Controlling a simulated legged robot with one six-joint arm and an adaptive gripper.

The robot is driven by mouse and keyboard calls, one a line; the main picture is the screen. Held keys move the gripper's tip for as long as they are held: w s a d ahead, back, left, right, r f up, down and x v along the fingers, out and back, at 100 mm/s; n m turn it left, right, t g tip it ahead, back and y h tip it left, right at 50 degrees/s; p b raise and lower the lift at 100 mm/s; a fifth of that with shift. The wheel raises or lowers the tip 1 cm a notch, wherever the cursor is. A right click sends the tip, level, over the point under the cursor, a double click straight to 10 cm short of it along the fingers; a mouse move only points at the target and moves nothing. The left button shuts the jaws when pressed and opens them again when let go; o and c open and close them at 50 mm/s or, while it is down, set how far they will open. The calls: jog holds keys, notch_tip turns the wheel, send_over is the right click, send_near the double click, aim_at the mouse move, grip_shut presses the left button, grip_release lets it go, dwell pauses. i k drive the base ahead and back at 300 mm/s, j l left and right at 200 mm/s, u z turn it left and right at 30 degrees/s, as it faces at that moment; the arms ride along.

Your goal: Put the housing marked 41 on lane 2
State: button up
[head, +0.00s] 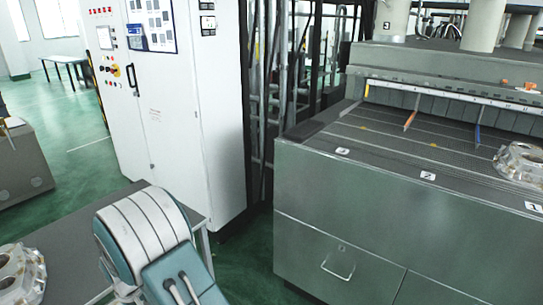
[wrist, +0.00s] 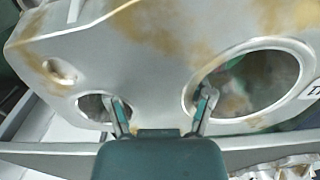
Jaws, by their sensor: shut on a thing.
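In the wrist view, a grey cast housing (wrist: 150,60) with tan stains and round openings fills most of the picture. My gripper (wrist: 160,115) is shut on it, one finger at the small opening and one at the large opening. A white label (wrist: 311,89) at the right edge is cut off, so I cannot read its full number. In the head view, the plate for lane 2 (head: 428,175) is on the front edge of the grey machine's bed (head: 400,146). The bed behind that plate looks empty. My gripper and the held housing are not seen there.
Another casting (head: 520,162) sits on the bed at the right, near the lane 1 plate (head: 533,207). A casting (head: 22,272) is on the dark table (head: 75,245) at lower left. A white cabinet (head: 190,120) stands left of the machine. Thin dividers (head: 411,113) hang at the back.

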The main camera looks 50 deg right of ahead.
aim_at(437, 145)
jog(key=z, duration=2.75)
